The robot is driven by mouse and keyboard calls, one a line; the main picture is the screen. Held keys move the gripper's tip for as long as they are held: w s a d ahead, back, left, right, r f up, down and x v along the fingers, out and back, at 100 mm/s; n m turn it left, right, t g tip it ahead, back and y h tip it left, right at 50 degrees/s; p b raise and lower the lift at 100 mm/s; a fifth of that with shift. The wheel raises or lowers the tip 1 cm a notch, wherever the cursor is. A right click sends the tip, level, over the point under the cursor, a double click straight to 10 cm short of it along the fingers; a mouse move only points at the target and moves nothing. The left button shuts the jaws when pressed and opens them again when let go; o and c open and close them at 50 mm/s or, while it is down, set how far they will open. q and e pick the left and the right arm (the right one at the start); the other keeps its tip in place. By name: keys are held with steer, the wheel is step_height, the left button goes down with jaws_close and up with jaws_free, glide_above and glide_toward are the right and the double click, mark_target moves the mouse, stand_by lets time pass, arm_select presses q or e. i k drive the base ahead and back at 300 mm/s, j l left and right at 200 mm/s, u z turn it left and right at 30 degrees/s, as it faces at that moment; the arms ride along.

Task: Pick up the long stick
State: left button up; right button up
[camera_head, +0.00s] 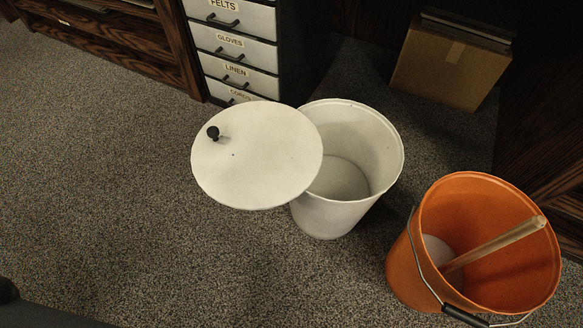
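The long stick (497,242) is pale and wooden-looking. It stands tilted inside the orange bucket (401,270) at the lower right of the head view. Its upper end leans toward the right side near the rim, and its lower end is down inside by a whitish round thing (440,254) that I cannot identify. No gripper of mine can be made out in the head view. A dark shape in the lower left corner is cut off by the frame, and I cannot tell what it is.
A white bin (327,219) stands left of the bucket, its white lid (256,160) swung aside to the left. The bucket's wire handle (420,262) hangs at its front. A drawer unit (235,48) and a cardboard box (448,68) stand behind. The carpet at left is clear.

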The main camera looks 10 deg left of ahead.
mark_target(537, 222)
steer(key=z, duration=1.15)
